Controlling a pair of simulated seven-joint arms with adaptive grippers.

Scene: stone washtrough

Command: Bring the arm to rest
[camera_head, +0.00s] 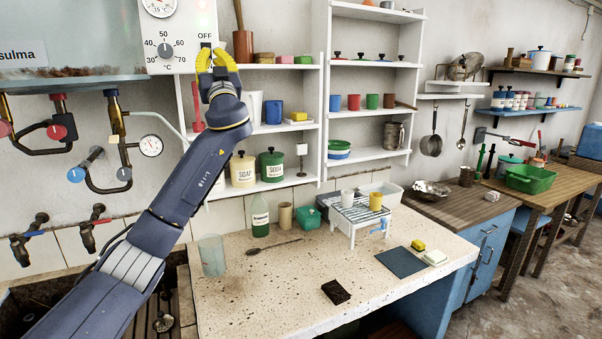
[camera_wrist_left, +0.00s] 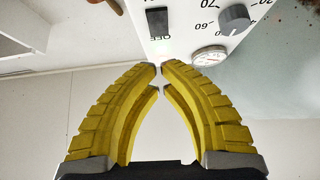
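My left arm (camera_head: 165,215), dark blue, reaches up from the lower left over the trough and the stone counter. Its yellow-fingered left gripper (camera_head: 213,55) is raised in front of the lower right corner of the white control box (camera_head: 178,25), near its OFF label. In the left wrist view, the two ribbed fingers of the left gripper (camera_wrist_left: 160,68) curve together until their tips almost meet, with nothing between them. The control box (camera_wrist_left: 195,38) shows upside down just beyond the tips. I cannot tell whether they touch it. My right gripper is not in view.
White shelves (camera_head: 265,193) with canisters and cups stand just right of the arm. Pipes and taps (camera_head: 112,120) line the wall at left.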

